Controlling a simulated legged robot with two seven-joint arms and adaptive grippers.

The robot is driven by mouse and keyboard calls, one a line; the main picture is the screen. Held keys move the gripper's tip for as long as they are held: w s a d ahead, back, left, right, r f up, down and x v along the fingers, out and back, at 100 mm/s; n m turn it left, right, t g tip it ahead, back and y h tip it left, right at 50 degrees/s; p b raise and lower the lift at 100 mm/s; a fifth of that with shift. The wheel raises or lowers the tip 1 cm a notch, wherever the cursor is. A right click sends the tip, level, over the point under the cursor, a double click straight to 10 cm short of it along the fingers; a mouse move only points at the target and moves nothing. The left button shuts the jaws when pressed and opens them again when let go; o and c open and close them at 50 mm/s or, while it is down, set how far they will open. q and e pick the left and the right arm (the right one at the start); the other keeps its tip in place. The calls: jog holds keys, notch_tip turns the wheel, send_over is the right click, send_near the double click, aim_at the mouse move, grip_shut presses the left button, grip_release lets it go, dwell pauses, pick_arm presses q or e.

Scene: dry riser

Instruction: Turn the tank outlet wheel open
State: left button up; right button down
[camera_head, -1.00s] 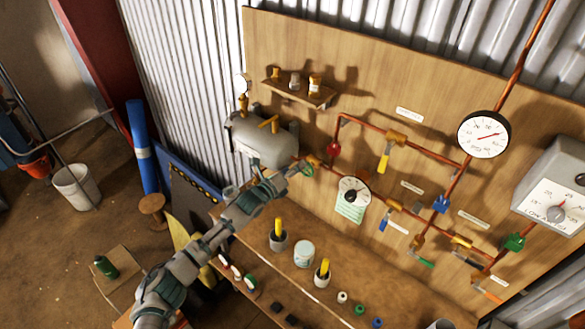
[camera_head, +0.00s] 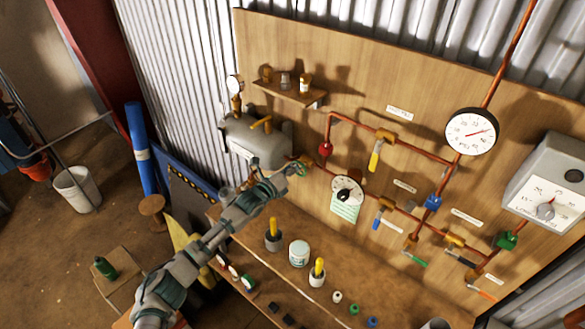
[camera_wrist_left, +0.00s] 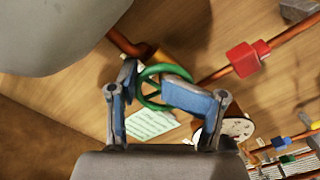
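The tank outlet wheel is a small green ring (camera_head: 302,169) on the copper pipe at the right end of the grey tank (camera_head: 272,148). My left gripper (camera_head: 287,177) is right at the wheel. In the left wrist view the wheel (camera_wrist_left: 148,103) shows between and beyond the blue-padded fingers (camera_wrist_left: 148,85). The fingers stand apart, one at the wheel's left edge and one across its right part. The right finger hides part of the rim. I cannot tell whether either pad touches it. My right gripper is not in view.
A red fitting (camera_head: 325,149) and a dial gauge (camera_head: 347,190) with a green tag sit right of the wheel. Below, the bench holds a white tub (camera_head: 299,253) and cups with yellow handles. A small shelf (camera_head: 289,94) is above the tank.

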pick_arm(q)
jog(key=o, duration=0.8)
jog(key=shift+s+d, duration=0.15)
jog(key=shift+d, duration=1.1)
jog(key=shift+r, duration=0.15)
jog(key=shift+a, duration=0.3)
jog(key=shift+a+p+v, duration=0.2)
jog(key=shift+p+v, duration=1)
jog(key=shift+v, duration=9)
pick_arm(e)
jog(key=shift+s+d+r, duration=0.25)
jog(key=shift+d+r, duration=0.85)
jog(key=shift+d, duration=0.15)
